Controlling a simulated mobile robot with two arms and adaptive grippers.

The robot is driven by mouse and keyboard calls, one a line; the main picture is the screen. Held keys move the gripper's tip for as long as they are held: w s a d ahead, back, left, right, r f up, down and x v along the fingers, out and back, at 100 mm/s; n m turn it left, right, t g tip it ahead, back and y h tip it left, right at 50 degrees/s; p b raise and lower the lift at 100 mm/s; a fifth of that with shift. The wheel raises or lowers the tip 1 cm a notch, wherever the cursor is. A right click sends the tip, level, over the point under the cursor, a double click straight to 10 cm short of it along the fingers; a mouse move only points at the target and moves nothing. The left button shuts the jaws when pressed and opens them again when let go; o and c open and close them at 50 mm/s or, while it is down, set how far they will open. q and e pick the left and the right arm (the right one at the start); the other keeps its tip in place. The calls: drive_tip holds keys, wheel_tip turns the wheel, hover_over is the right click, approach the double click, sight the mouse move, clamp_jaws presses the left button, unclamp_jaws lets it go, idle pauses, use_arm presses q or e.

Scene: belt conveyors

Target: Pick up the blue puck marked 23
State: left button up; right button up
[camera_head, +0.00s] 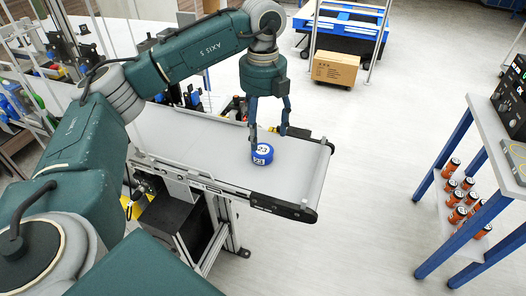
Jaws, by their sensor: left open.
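The blue puck marked 23 (262,155) lies flat near the end of the grey conveyor belt (205,140), with its white number label on top and another on its side. My left gripper (268,134) is above the belt, pointing down and open. One finger is at the puck's upper left edge, and the other is to the right, beyond the puck. I cannot tell whether the left finger touches the puck. My right gripper is not in view.
A cardboard box (335,68) sits at the back. The floor between is clear.

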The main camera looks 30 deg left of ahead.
sight(262, 149)
use_arm(q)
drive_tip(key=shift+f, duration=0.4)
drive_tip(key=f+p, duration=0.1)
drive_tip(key=f, duration=0.2)
drive_tip(key=f+p, duration=0.1)
drive_tip(key=shift+s+f+p, duration=0.3)
drive_tip(key=shift+f, duration=0.1)
drive_tip(key=shift+w+f, duration=0.1)
drive_tip(key=shift+f, duration=0.2)
drive_tip(key=shift+d+r, duration=0.1)
drive_tip(key=c, duration=1.3)
